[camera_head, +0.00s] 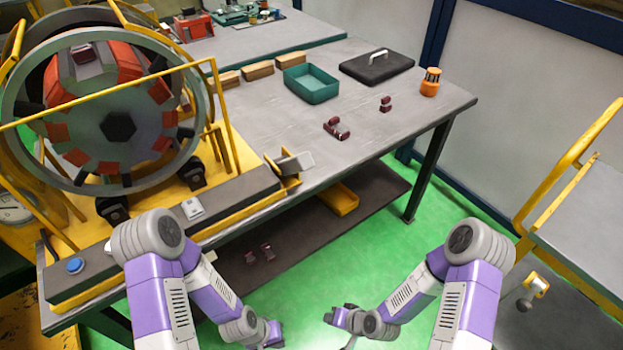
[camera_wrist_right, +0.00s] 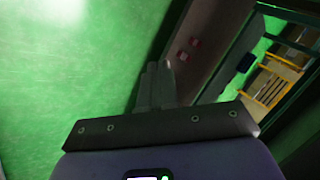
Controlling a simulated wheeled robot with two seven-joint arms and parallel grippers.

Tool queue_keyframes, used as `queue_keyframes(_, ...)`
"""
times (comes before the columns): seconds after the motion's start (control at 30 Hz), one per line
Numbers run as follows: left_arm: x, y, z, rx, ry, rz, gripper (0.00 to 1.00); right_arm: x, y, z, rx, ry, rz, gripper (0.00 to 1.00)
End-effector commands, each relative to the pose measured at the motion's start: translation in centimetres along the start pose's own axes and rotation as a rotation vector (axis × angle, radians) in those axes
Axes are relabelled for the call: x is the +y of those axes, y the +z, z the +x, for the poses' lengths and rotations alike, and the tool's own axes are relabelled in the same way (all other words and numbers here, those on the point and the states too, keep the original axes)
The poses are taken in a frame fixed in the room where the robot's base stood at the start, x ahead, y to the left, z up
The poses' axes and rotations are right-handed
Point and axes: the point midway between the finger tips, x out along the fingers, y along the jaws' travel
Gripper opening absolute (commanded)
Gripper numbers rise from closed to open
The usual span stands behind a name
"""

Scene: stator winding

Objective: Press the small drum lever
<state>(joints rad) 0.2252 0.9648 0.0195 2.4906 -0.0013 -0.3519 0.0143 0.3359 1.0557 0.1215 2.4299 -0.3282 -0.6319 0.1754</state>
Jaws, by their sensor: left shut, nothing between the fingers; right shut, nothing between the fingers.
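A large ring-shaped drum (camera_head: 118,125) with red blocks stands in a yellow frame at the left. A grey tilted plate in a yellow bracket (camera_head: 291,166) sits at the bench edge right of it; I cannot tell whether it is the small drum lever. A white switch-like piece (camera_head: 193,209) and a blue button (camera_head: 75,265) are on the dark beam in front of the drum. My left gripper (camera_head: 274,338) and right gripper (camera_head: 332,317) are low, apart from these parts. The right gripper also shows in the right wrist view (camera_wrist_right: 156,82), fingers together and empty.
The grey workbench (camera_head: 290,110) carries a teal tray (camera_head: 311,84), a black case (camera_head: 377,67), an orange item (camera_head: 430,82) and dark red parts (camera_head: 336,128). A lower shelf (camera_head: 370,190) holds a yellow bin (camera_head: 340,198). A yellow-railed cart (camera_head: 583,215) stands right; green floor is open between.

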Motion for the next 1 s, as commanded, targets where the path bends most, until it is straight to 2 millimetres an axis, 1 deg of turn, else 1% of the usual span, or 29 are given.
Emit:
queue_keyframes(0.03, 0.4, 0.0, -1.1, 0.0, 0.0, 0.0, 0.0, -2.7, -1.9, -0.2, 0.084, -0.111, 0.01, 0.0)
queue_keyframes(0.07, 0.6, 0.1, -1.5, 0.0, 0.0, 0.0, 0.0, -4.3, -3.0, -0.4, 0.137, -0.188, 0.017, 0.0)
queue_keyframes(0.1, 0.8, 0.1, -2.0, 0.0, 0.0, 0.001, 0.0, -6.6, -4.5, -1.0, 0.208, -0.297, 0.032, 0.0)
queue_keyframes(0.17, 1.0, 0.1, -2.6, 0.001, 0.0, 0.001, 0.0, -9.9, -6.7, -2.5, 0.311, -0.472, 0.062, 0.0)
queue_keyframes(0.2, 1.2, 0.1, -3.1, 0.001, 0.0, 0.001, 0.0, -12.0, -8.1, -4.0, 0.375, -0.594, 0.088, 0.0)
queue_keyframes(0.27, 1.4, 0.1, -3.7, 0.0, 0.0, 0.001, 0.0, -14.7, -9.8, -6.7, 0.461, -0.778, 0.127, 0.0)
queue_keyframes(0.3, 1.5, 0.2, -4.1, 0.0, 0.0, 0.001, 0.0, -16.1, -10.9, -8.7, 0.512, -0.898, 0.154, 0.0)
queue_keyframes(0.37, 1.7, 0.2, -4.5, 0.0, 0.0, 0.001, 0.0, -17.7, -12.0, -11.8, 0.574, -1.067, 0.191, 0.0)
queue_keyframes(0.4, 1.8, 0.2, -4.8, 0.0, 0.0, 0.001, 0.0, -18.4, -12.5, -13.8, 0.607, -1.171, 0.211, 0.0)
queue_keyframes(0.5, 2.0, 0.2, -5.3, 0.0, 0.0, 0.001, 0.0, -19.1, -13.3, -17.9, 0.664, -1.383, 0.251, 0.0)
queue_keyframes(0.6, 2.1, 0.2, -5.6, 0.0, 0.0, 0.001, 0.0, -19.1, -13.5, -20.6, 0.692, -1.52, 0.269, 0.0)
queue_keyframes(0.63, 2.1, 0.2, -5.7, 0.0, 0.0, 0.001, 0.0, -19.1, -13.5, -21.0, 0.695, -1.546, 0.273, 0.0)
queue_keyframes(0.7, 2.1, 0.2, -5.7, 0.0, 0.0, 0.0, 0.0, -19.1, -13.5, -21.8, 0.7, -1.586, 0.276, 0.0)
queue_keyframes(0.77, 2.1, 0.2, -5.7, 0.0, 0.0, 0.0, 0.0, -19.1, -13.5, -22.0, 0.702, -1.6, 0.276, 0.0)
queue_keyframes(1.0, 2.1, 0.2, -5.6, 0.0, 0.0, 0.0, 0.0, -19.1, -13.5, -21.9, 0.701, -1.598, 0.275, 0.0)
